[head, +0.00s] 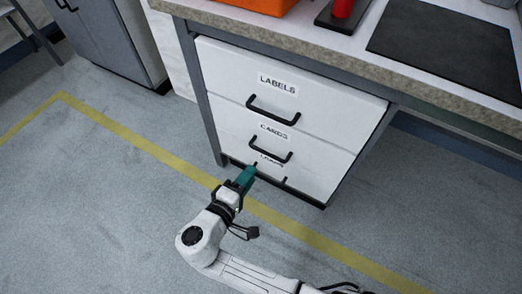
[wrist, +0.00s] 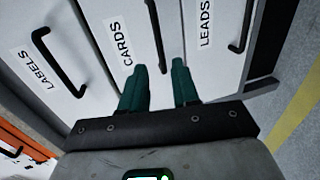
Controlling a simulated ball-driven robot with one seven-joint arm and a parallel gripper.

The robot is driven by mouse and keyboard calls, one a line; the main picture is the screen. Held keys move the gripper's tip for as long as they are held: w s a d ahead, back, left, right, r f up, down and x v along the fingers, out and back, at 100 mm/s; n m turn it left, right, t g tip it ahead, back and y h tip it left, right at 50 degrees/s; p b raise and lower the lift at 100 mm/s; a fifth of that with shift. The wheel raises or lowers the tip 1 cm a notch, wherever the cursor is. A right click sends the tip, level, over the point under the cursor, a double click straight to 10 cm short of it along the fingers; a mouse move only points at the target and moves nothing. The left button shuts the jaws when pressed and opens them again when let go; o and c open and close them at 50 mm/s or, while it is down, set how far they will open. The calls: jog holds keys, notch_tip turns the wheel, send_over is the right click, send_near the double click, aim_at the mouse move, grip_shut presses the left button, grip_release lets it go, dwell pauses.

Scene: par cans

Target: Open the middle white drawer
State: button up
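The middle white drawer (head: 315,145) is labelled CARDS and looks shut, flush in the cabinet under the workbench. Its black bar handle (head: 270,149) is below the label; the handle also shows in the wrist view (wrist: 155,32). My gripper (head: 248,172) is in front of the lower drawers, and its teal fingers partly cover the bottom drawer in the head view. In the wrist view my gripper (wrist: 159,70) is open, with a gap between the fingers. One end of the CARDS handle appears in line with that gap. I cannot tell whether the fingers touch it.
The LABELS drawer (head: 335,95) is above, with its own black handle (head: 273,111). The LEADS drawer (head: 308,183) is below; its handle shows in the wrist view (wrist: 243,28). The worktop edge (head: 430,100) overhangs. Open floor with a yellow line (head: 130,137) lies in front.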

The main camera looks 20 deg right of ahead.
aim_at(266, 152)
jog(key=b+x, duration=0.3)
jog(key=x, duration=0.7)
jog(key=shift+w+d, duration=0.25)
jog(key=shift+w, duration=0.05)
grip_shut()
jog(key=shift+f, duration=0.1)
